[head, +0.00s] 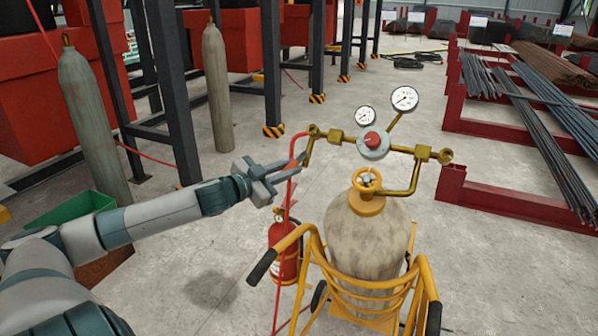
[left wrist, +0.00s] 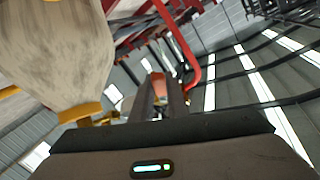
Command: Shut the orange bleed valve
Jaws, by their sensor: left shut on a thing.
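The orange bleed valve (head: 293,164) is a small orange lever at the left end of the brass manifold (head: 337,137), beside the red hose. My left gripper (head: 290,168) reaches it from the left and is shut on it. In the left wrist view the orange piece (left wrist: 157,84) shows between the two dark fingers (left wrist: 160,100). The fingers hide part of the lever, so its exact angle is hard to tell. My right gripper is not in view.
The manifold carries two gauges (head: 404,98) and a red knob (head: 372,140). Below are a yellow handwheel (head: 367,181) and a beige cylinder (head: 366,238) in a yellow cart (head: 310,245). A red hose (head: 290,190) hangs near my gripper, above a fire extinguisher (head: 283,255).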

